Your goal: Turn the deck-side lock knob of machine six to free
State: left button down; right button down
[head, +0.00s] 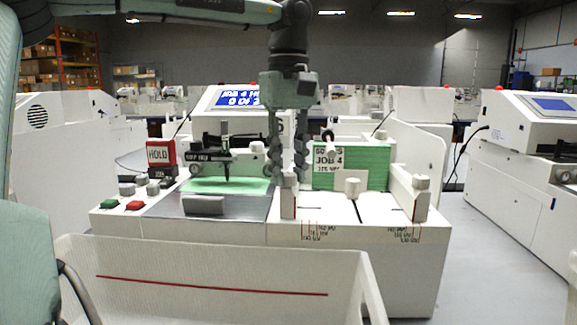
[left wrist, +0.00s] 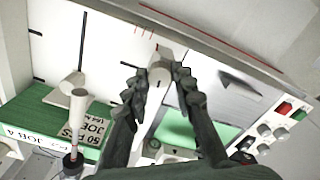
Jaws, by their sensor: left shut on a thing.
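The deck-side lock knob (head: 288,181) is a pale block-shaped knob on a white post with a red line, just right of the plotter's deck. My left gripper (head: 288,172) comes down from above with a finger on either side of it. The left wrist view shows the knob (left wrist: 160,68) between the fingertips of my left gripper (left wrist: 160,80), which is shut on it. The fingers partly hide the knob, and I cannot read its setting. A second knob (head: 421,182) sits on the right post, apart from the gripper. My right gripper is not in view.
A red HOLD sign (head: 160,153), buttons (head: 135,205) and a pen carriage (head: 226,158) are to the left. A white bin (head: 215,258) is in the foreground.

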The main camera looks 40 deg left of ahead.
aim_at(289, 174)
pick_arm(q)
jog(key=n, duration=0.4)
jog(key=shift+n, duration=0.3)
jog(key=n, duration=0.3)
jog(key=shift+n, duration=0.3)
jog(key=n, duration=0.4)
jog(key=shift+n, duration=2)
jog(key=c, duration=1.3)
grip_release()
jog(key=shift+o, duration=0.2)
notch_tip(289, 174, up, 12)
